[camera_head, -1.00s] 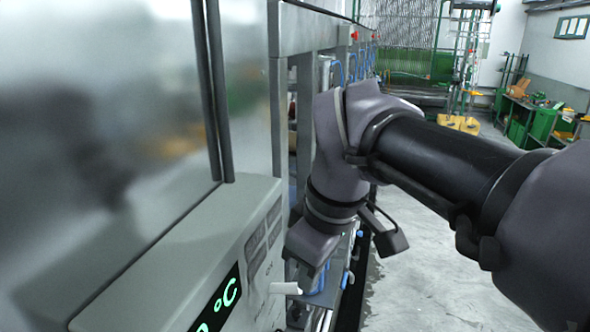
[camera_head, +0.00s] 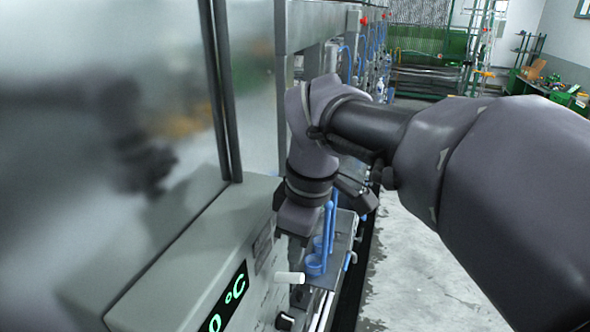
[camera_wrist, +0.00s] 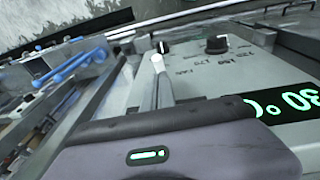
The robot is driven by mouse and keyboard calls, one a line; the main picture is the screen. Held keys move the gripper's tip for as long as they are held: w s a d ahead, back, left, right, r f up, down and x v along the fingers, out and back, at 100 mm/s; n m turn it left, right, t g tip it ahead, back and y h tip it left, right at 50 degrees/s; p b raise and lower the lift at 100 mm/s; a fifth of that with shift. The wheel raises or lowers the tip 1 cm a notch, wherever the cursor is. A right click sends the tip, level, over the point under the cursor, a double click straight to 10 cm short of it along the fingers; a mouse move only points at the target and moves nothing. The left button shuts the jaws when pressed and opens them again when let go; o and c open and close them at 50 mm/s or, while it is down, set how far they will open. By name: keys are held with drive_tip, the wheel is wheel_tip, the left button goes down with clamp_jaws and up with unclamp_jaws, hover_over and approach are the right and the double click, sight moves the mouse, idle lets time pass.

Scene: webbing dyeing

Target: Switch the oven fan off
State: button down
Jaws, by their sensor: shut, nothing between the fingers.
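The oven (camera_head: 190,255) is a grey metal box on the left in the head view, with a green-lit temperature display (camera_head: 230,297). A white peg-like part (camera_head: 290,278), perhaps the switch lever, sticks out at its front. In the wrist view a white tip (camera_wrist: 157,60) shows right by my fingers. I cannot tell which control is the fan's. A dial knob (camera_wrist: 217,44) with number marks sits on the panel, and a smaller dark knob (camera_wrist: 163,46) is left of it. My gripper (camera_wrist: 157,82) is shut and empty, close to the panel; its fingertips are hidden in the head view.
Blue-handled parts (camera_head: 328,235) stand on a metal ledge just right of the oven front. A row of metal frames runs back beyond it. The grey floor (camera_head: 410,265) on the right is clear. Green racks (camera_head: 425,80) stand far back.

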sight(292, 275)
drive_tip(key=f, duration=0.4)
drive_tip(key=shift+w+a+f, duration=0.1)
drive_tip(key=shift+w+a, duration=0.15)
drive_tip(key=shift+b, duration=0.3)
